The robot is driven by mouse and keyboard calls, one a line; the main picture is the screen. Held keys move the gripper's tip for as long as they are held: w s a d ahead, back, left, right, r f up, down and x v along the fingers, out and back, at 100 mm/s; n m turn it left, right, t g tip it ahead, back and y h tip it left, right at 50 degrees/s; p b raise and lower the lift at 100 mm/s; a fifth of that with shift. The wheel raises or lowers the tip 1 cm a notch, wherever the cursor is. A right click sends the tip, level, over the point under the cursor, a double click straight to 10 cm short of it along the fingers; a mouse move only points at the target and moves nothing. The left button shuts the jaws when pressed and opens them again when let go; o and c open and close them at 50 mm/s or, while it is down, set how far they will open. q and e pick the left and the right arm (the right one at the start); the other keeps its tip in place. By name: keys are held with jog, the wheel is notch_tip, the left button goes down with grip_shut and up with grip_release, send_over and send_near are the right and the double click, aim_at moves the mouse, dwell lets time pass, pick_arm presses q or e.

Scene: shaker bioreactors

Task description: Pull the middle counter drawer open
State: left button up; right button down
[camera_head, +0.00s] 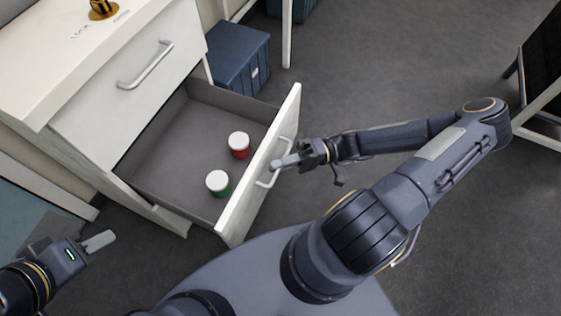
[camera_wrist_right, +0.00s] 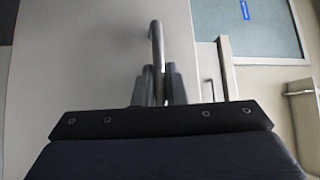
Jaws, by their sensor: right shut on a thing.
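The middle counter drawer (camera_head: 262,180) stands pulled well out of the white counter, its grey inside (camera_head: 180,150) showing. Two white-lidded jars lie in view inside it, one red (camera_head: 239,146) and one green (camera_head: 218,184). My right gripper (camera_head: 284,162) is at the drawer's front, shut on the drawer's bar handle (camera_head: 268,178). In the right wrist view the handle (camera_wrist_right: 156,45) runs between the two fingers (camera_wrist_right: 160,85). My left gripper (camera_head: 98,242) is at the lower left, apart from the drawer; its finger opening is unclear.
A closed drawer with a bar handle (camera_head: 146,66) is above the open one. A blue box (camera_head: 238,58) stands on the floor behind the counter. A dark panel on a white frame (camera_head: 541,75) is at the right. The grey floor between is clear.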

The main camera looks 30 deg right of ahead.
jog(key=c, duration=1.5)
grip_release()
jog(key=d+f, duration=0.1)
jog(key=d, duration=0.6)
jog(key=shift+s+d+p, duration=0.4)
jog(key=shift+s, duration=0.05)
jog(key=shift+a, duration=0.1)
